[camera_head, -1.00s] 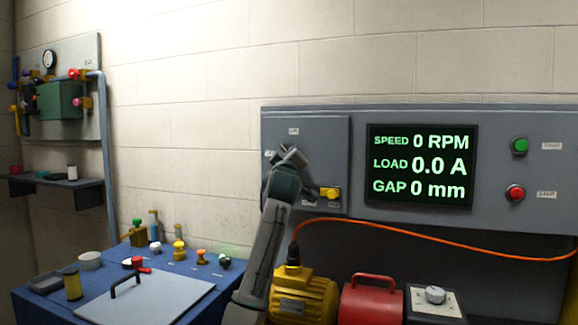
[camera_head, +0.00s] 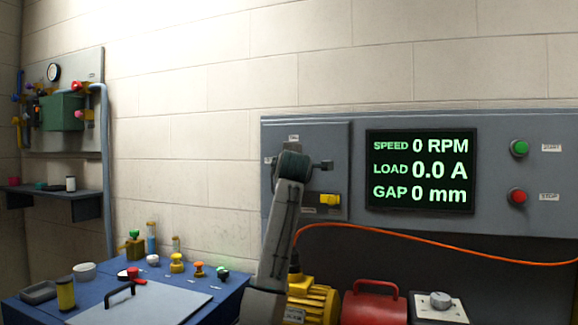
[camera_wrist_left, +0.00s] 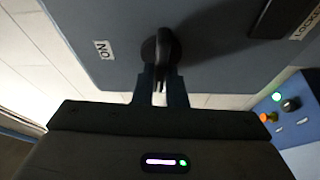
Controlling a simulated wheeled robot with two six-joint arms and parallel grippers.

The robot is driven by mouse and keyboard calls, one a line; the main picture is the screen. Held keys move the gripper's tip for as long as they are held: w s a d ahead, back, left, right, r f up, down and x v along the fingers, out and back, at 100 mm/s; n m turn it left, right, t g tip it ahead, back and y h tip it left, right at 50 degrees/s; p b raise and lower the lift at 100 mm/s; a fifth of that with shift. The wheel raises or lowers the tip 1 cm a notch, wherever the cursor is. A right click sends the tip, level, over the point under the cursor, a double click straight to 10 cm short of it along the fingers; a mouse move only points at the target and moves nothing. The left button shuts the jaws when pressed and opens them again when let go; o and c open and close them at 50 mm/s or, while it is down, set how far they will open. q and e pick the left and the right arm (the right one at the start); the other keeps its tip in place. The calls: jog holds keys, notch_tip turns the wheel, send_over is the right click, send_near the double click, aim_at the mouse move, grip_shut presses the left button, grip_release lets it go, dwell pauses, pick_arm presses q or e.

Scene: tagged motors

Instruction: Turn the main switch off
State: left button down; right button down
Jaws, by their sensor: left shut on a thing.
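The main switch (camera_wrist_left: 163,46) is a dark rotary handle on the grey panel, in the upper middle of the left wrist view. An ON label (camera_wrist_left: 102,49) is left of it there. My left gripper (camera_wrist_left: 160,88) is shut on the handle, with its fingers on both sides of it. In the head view my left gripper (camera_head: 293,163) is in front of the left part of the panel (camera_head: 338,140), and my own wrist hides most of the switch. My right gripper is in neither view.
A yellow part (camera_head: 330,200) is low on the panel, close to my wrist. The screen (camera_head: 420,170) reads 0 RPM, 0.0 A and 0 mm. Green (camera_head: 519,148) and red (camera_head: 517,196) buttons are farther right. An orange cable (camera_head: 440,242) runs below the panel.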

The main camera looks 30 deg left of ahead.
pick_arm(q)
jog(key=shift+n, duration=0.6)
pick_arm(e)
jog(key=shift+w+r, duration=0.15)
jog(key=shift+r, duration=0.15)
pick_arm(q)
jog(key=c, duration=1.5)
grip_release()
